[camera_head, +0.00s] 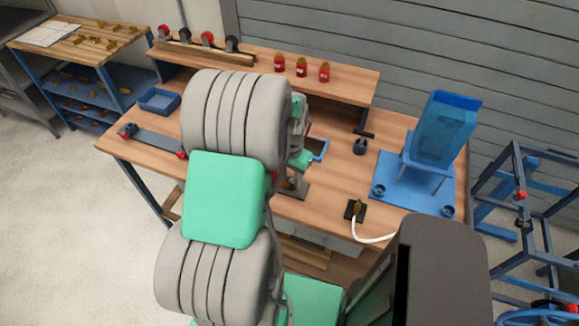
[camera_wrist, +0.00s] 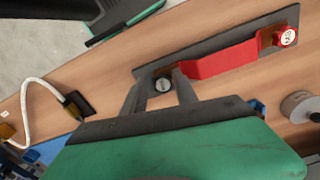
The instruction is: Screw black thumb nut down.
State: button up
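The black thumb nut (camera_wrist: 163,86) shows its pale, marked round top in the wrist view. It sits over a brown patch at the left end of a long dark plate (camera_wrist: 225,45). My gripper (camera_wrist: 160,79) is open around the nut, one finger on each side. A gap seems to show at the left finger; contact at the right finger cannot be told. A red strap (camera_wrist: 222,60) runs along the plate to a red knob (camera_wrist: 285,37) with a white label. In the head view, my gripper (camera_head: 291,180) is over the bench and my arm hides the nut.
A blue stand (camera_head: 440,130) on a blue mat (camera_head: 385,190) is at the right of the bench. A white cable (camera_head: 365,236) with a black block (camera_head: 355,210) lies in front. A raised shelf with red bottles (camera_head: 302,67) runs behind. A blue tray (camera_head: 160,100) is at the left.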

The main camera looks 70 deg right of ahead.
jog(key=shift+f, duration=1.2)
grip_shut()
jog(key=shift+m, duration=0.4)
jog(key=shift+c, duration=0.3)
grip_release()
jog(key=shift+w+m, duration=0.1)
jog(key=shift+m, duration=0.5)
jog(key=o, duration=0.4)
jog(key=shift+o, duration=0.7)
jog(key=shift+d, duration=0.1)
jog(key=shift+c, duration=1.4)
jog(key=o, duration=0.4)
